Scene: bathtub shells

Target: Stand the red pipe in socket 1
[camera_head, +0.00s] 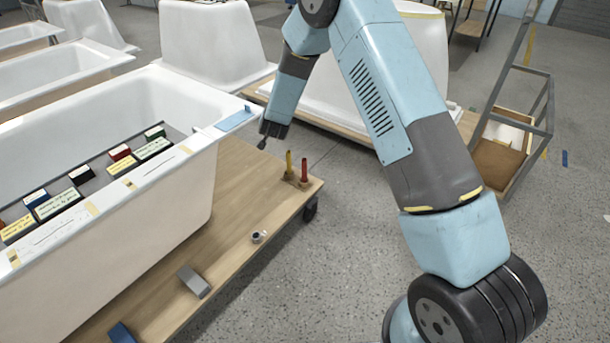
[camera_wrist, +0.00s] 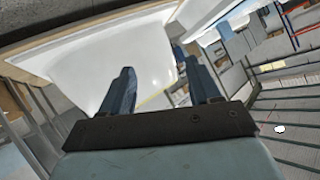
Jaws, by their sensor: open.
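The red pipe (camera_head: 304,171) stands upright at the near right corner of the wooden board, beside an upright yellow pipe (camera_head: 289,164). My gripper (camera_head: 264,143) is above the board, left of and higher than the pipes in the head view, and apart from them. In the wrist view my gripper (camera_wrist: 161,84) has its two fingers spread, with nothing between them. A small pale ring-like piece with a dark middle (camera_head: 258,237) lies on the board. I cannot tell which thing is socket 1; no number is readable. The pipes do not show clearly in the wrist view.
A grey block (camera_head: 194,281) and a blue block (camera_head: 121,333) lie on the board. A metal frame (camera_head: 520,110) stands at right. Grey floor is open front right.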

